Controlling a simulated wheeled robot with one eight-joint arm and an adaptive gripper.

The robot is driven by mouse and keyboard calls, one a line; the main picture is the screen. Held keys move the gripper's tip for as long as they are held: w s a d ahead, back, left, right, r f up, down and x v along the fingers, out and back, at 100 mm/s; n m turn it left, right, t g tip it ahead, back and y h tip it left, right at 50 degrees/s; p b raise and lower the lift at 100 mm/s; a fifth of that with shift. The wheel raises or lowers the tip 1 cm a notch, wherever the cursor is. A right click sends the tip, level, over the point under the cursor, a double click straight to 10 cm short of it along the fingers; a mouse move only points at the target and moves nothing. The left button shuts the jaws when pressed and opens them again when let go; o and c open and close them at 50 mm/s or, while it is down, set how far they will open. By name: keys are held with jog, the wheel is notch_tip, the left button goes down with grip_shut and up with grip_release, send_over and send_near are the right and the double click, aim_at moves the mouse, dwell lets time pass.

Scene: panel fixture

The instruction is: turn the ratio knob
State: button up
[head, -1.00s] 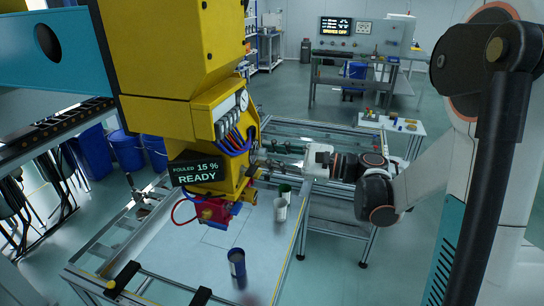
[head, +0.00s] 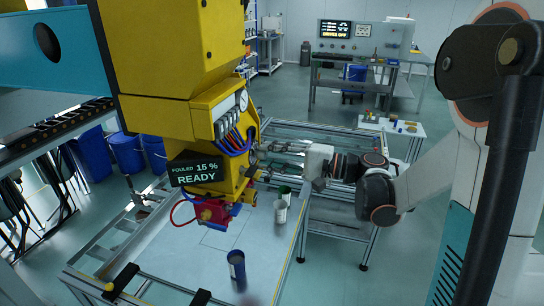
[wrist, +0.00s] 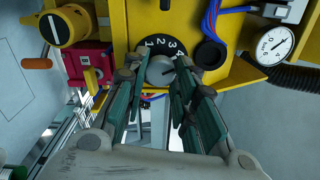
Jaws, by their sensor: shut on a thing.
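The ratio knob (wrist: 160,70) is a small grey round knob in the wrist view, on a black dial (wrist: 174,46) numbered from 1 to 4. The dial sits on the yellow machine head (wrist: 140,20). My gripper (wrist: 157,78) has its green-padded fingers on either side of the knob and is shut on it. The knob's lower edge is partly hidden by the fingers. In the head view my gripper (head: 264,158) reaches the yellow head from the right. The knob is hidden there.
A display (head: 196,172) reads "FOULED 15 % READY". A blue can (head: 237,264) and a pale cup (head: 280,211) stand on the table below.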

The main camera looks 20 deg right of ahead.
jog(key=shift+n, duration=0.3)
dwell(0.4)
jog(key=o, duration=1.1)
jog(key=shift+c, duration=0.2)
jog(key=v, duration=1.2)
